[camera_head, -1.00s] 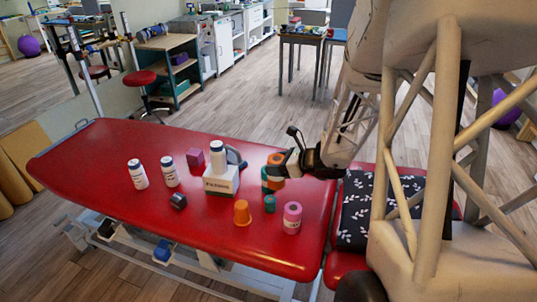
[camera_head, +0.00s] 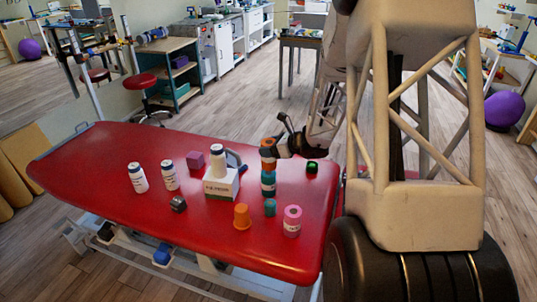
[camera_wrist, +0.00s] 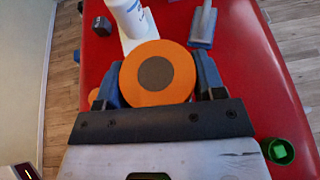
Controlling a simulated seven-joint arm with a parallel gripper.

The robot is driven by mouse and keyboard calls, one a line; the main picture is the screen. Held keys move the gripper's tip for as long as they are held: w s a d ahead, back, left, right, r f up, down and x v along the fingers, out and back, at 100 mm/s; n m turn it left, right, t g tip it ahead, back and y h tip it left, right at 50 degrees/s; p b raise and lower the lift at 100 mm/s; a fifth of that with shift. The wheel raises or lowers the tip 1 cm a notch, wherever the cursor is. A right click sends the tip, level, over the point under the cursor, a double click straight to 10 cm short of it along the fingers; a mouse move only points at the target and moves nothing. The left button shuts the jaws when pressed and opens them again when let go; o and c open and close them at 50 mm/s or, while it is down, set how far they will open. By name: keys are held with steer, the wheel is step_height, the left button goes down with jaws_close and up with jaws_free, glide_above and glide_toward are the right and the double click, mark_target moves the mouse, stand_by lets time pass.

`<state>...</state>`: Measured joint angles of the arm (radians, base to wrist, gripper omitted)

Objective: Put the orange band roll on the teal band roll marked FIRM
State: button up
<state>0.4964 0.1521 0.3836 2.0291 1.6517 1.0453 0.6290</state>
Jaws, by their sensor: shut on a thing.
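The orange band roll (camera_head: 268,147) is held upright between the fingers of my gripper (camera_head: 284,146). In the wrist view its round orange end (camera_wrist: 157,73) with a grey core sits between the two blue fingers. The teal band roll (camera_head: 268,188) stands upright on the red table directly below it in the head view. The two look in line and touching or almost so; I cannot tell if there is a gap. The lettering on the teal roll's dark label is too small to read, and the orange roll hides the teal one in the wrist view.
Two white bottles (camera_head: 138,178) are farther left. A black-and-green object (camera_head: 312,167) is right of the gripper.

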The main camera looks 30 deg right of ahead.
steer(key=shift+w+d, duration=0.15)
steer(key=shift+w, duration=0.35)
steer(key=shift+f, duration=1.8)
steer(key=shift+f, duration=0.1)
steer(key=o, duration=1.1)
steer(key=shift+s, duration=0.1)
steer(key=v, duration=1.2)
